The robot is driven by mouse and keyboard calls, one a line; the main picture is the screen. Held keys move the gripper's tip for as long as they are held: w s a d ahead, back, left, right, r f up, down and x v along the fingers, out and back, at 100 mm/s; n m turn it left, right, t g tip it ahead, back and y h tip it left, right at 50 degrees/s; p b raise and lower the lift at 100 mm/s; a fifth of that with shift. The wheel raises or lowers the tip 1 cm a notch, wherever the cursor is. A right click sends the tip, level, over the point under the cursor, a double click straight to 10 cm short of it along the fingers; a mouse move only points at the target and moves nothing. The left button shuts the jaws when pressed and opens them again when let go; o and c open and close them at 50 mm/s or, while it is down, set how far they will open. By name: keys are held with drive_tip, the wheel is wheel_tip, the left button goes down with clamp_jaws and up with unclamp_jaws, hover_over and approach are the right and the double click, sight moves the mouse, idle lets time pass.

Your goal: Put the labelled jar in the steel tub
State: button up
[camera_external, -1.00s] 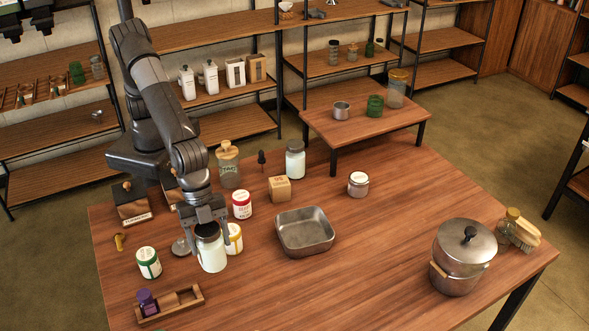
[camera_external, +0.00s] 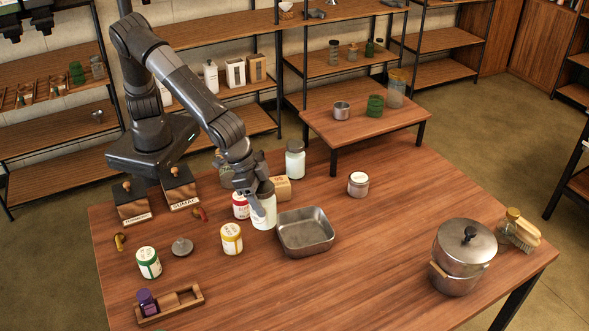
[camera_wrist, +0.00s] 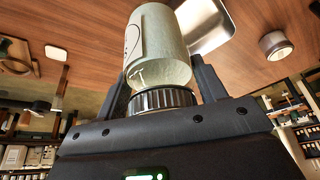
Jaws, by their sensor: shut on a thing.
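My gripper (camera_external: 261,192) is shut on a pale glass jar (camera_external: 265,214) with a dark ribbed lid, held lid-up in the external view. In the wrist view my gripper (camera_wrist: 163,92) has a finger on each side of the lid; dark marks show on the pale jar (camera_wrist: 158,45). The steel tub (camera_external: 305,233) is a shallow, empty rectangular pan just right of the jar. It also shows behind the jar in the wrist view (camera_wrist: 208,22). The jar is outside the tub, by its left side; I cannot tell how far above the table it is.
A red-labelled jar (camera_external: 240,206) and a cardboard box (camera_external: 283,188) stand close behind the held jar. A yellow-labelled jar (camera_external: 231,238) is in front left. A small white-lidded jar (camera_external: 358,184) and a steel pot (camera_external: 463,257) stand right. The table right of the tub is clear.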

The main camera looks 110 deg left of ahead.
drive_tip(key=shift+w+a+f, duration=1.25)
drive_tip(key=shift+w+f, duration=0.25)
drive_tip(key=shift+f, duration=0.3)
drive_tip(key=shift+w+a+f, duration=1.25)
drive_tip(key=shift+w+f, duration=0.3)
drive_tip(key=shift+f, duration=0.25)
drive_tip(key=shift+w+a+f, duration=1.25)
drive_tip(key=shift+w+f, duration=0.25)
drive_tip(key=shift+f, duration=0.3)
drive_tip(key=shift+f, duration=0.15)
drive_tip(key=o, duration=1.2)
